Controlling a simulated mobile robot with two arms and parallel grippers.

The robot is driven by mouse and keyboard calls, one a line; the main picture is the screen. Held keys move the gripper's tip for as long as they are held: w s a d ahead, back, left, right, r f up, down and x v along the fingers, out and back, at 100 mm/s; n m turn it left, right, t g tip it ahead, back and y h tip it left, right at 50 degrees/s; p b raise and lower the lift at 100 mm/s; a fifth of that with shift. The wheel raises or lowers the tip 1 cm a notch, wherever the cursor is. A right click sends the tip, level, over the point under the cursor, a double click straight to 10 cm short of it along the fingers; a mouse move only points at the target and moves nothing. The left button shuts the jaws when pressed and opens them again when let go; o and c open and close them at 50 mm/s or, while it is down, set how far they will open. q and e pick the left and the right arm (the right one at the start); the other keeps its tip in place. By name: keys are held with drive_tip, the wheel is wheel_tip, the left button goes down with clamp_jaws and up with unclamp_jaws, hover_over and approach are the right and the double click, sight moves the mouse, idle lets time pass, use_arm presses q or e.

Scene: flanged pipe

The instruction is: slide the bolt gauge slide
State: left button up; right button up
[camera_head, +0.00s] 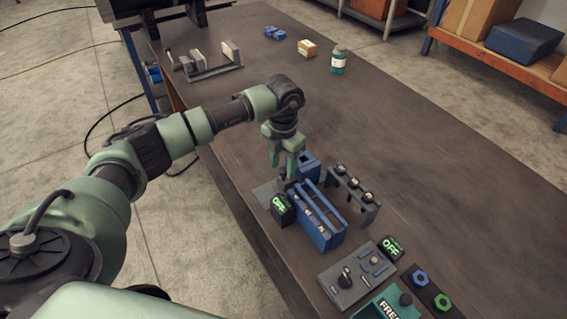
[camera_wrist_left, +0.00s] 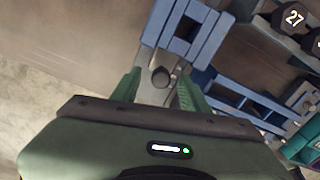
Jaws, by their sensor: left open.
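The blue bolt gauge (camera_head: 322,222), a long frame with slots, stands near the table's left edge in the head view. Its blue bars (camera_wrist_left: 190,30) fill the upper middle of the wrist view. A dark round knob (camera_wrist_left: 160,77) sits on a light grey plate (camera_wrist_left: 152,95) beside the blue bars; I cannot tell for certain whether it belongs to the slide. My left gripper (camera_head: 283,168) points down at the far end of the gauge. Its green fingers (camera_wrist_left: 160,84) are open, one on each side of the knob, with gaps visible. My right gripper is not in view.
A dark rack (camera_head: 354,190) with several bolts stands right of the gauge. A black OFF box (camera_head: 281,210) is at its left. A grey panel (camera_head: 353,278) and teal box (camera_head: 385,305) lie nearer. A green bottle (camera_head: 338,61) stands far off. The table's right side is clear.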

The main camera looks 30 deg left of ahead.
use_arm(q)
drive_tip(key=shift+f, duration=0.35)
clamp_jaws()
drive_tip(key=shift+r, duration=0.1)
idle(1.1)
